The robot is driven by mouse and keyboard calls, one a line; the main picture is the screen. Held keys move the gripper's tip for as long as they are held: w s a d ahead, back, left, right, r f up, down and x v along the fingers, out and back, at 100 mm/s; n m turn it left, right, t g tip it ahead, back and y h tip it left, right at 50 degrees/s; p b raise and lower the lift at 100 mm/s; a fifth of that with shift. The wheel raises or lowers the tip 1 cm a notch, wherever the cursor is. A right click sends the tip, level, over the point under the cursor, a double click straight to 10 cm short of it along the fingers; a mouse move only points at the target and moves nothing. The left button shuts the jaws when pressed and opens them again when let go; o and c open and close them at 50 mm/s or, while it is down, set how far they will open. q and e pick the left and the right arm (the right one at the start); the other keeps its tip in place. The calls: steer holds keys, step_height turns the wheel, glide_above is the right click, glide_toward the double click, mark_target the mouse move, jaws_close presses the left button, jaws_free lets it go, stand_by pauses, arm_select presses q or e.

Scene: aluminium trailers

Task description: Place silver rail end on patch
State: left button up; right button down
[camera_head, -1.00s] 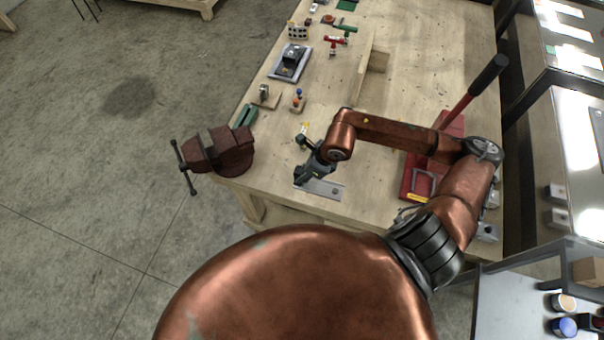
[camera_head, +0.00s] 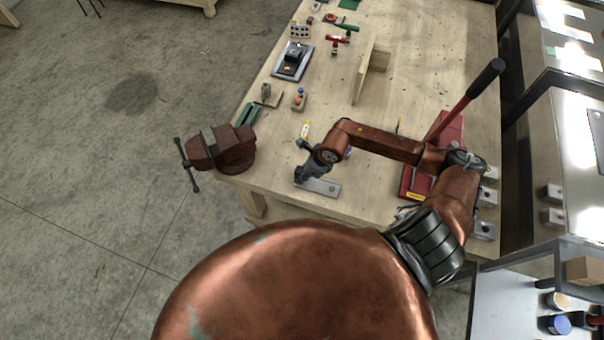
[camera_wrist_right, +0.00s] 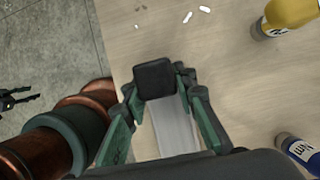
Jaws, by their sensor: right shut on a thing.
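My right gripper (camera_head: 307,173) is low over the near-left part of the workbench and shut on a piece I take for the silver rail end. In the right wrist view, a flat silver strip (camera_wrist_right: 175,128) runs between the green-padded fingers, with a dark square block (camera_wrist_right: 155,77) at the fingertips (camera_wrist_right: 158,98). In the head view the silver piece (camera_head: 322,187) lies flat at the bench top, partly hidden by the gripper. I cannot tell if it touches the wood. I cannot make out a separate patch.
A red-brown vise (camera_head: 220,150) is at the bench's left corner. A red long-handled tool (camera_head: 450,130) stands right. A yellow bottle (camera_wrist_right: 290,14) and a blue-labelled bottle (camera_wrist_right: 300,152) are near the gripper. The bench's (camera_head: 430,70) far middle is mostly clear.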

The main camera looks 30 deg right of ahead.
mark_target(313, 183)
steer(key=c, duration=1.6)
jaws_free()
steer(key=p+v, duration=0.7)
steer(key=v, duration=0.5)
